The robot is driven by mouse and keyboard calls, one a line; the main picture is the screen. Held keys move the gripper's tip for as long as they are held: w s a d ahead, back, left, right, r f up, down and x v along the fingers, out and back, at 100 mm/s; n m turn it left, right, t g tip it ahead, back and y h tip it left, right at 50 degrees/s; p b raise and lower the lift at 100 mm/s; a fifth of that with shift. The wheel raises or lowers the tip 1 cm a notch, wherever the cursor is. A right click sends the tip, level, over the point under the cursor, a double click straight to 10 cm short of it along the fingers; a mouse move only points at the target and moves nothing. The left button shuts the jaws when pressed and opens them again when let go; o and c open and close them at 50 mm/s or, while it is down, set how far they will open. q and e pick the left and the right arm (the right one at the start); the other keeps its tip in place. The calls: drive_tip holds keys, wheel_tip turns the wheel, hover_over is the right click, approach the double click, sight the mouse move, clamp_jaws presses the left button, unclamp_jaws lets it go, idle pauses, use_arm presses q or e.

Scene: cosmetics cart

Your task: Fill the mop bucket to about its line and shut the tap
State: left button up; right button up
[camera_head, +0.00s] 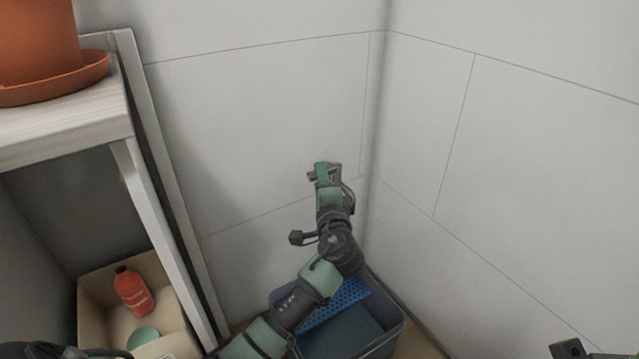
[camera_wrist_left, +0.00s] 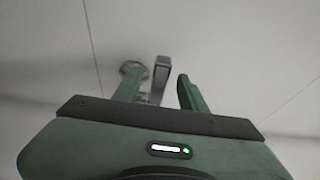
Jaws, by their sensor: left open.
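The mop bucket (camera_head: 398,335) stands on the floor in the wall corner, dark blue with a blue perforated wringer (camera_head: 345,296). My left arm covers part of it, and I cannot make out a water level or a fill line. In the left wrist view a grey metal tap (camera_wrist_left: 161,74) sticks out from a round wall plate (camera_wrist_left: 132,68). My left gripper (camera_wrist_left: 160,92) is open, its two green fingers on either side of the tap's bar; contact cannot be told. In the head view the left gripper (camera_head: 325,172) is at the wall above the bucket and largely hides the tap.
At left stands a pale shelf (camera_head: 60,135) with a terracotta pot (camera_head: 40,45) on its top. Below it a cream box (camera_head: 97,312) holds a red bottle (camera_head: 133,292) and a green round item (camera_head: 143,337). Bare walls close in the corner behind the bucket.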

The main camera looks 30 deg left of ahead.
use_arm(q)
drive_tip(key=shift+w+a, duration=0.4)
drive_tip(key=shift+w, duration=0.1)
drive_tip(key=shift+c, duration=0.3)
clamp_jaws()
drive_tip(key=shift+f, duration=0.1)
idle(0.8)
